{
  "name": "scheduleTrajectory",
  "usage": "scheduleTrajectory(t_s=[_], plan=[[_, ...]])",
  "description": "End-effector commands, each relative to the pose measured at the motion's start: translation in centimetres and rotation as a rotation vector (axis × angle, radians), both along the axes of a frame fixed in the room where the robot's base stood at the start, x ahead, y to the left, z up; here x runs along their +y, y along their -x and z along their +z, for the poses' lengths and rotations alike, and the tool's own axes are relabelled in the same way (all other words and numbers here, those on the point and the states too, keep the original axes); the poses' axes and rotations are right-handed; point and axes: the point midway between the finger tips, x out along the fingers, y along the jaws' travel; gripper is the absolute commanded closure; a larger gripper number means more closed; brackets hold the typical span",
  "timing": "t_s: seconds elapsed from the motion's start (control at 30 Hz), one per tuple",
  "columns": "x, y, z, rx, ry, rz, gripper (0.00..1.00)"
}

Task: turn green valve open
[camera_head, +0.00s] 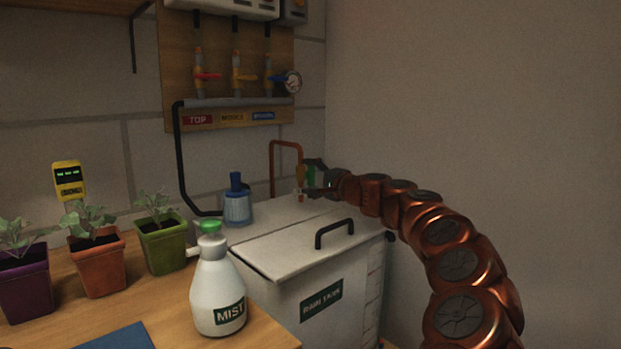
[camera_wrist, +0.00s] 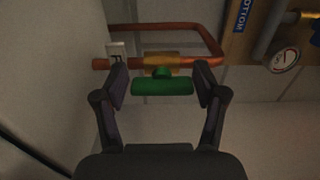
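The green valve handle (camera_wrist: 162,86) sits on a brass body on the copper pipe (camera_wrist: 195,30) in the wrist view. My gripper (camera_wrist: 164,83) is open, with one dark finger on each side of the green handle; a small gap shows at each end, though contact is hard to judge. In the head view, my gripper (camera_head: 312,190) is at the copper pipe (camera_head: 286,143) above the back of the white tank, and the green handle (camera_head: 311,174) is partly hidden by it.
The white tank (camera_head: 265,250) with a black lid handle stands below my gripper. A wooden board (camera_head: 180,70) with red, yellow and blue valves and a gauge (camera_head: 293,81) is above. A MIST bottle (camera_head: 215,290) and potted seedlings stand left. The right wall is bare.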

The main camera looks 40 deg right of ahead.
Motion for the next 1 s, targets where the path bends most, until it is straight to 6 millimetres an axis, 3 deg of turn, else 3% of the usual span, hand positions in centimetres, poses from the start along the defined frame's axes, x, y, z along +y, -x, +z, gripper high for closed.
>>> scheduleTrajectory(t_s=[0.13, 0.57, 1.0], plan=[[0.0, 0.0, 0.1, -0.001, -0.001, -0.001, 0.12], [-0.2, 0.7, 0.2, -0.003, -0.002, -0.002, 0.12], [-1.1, 6.9, 0.3, -0.005, -0.002, -0.003, 0.12]])
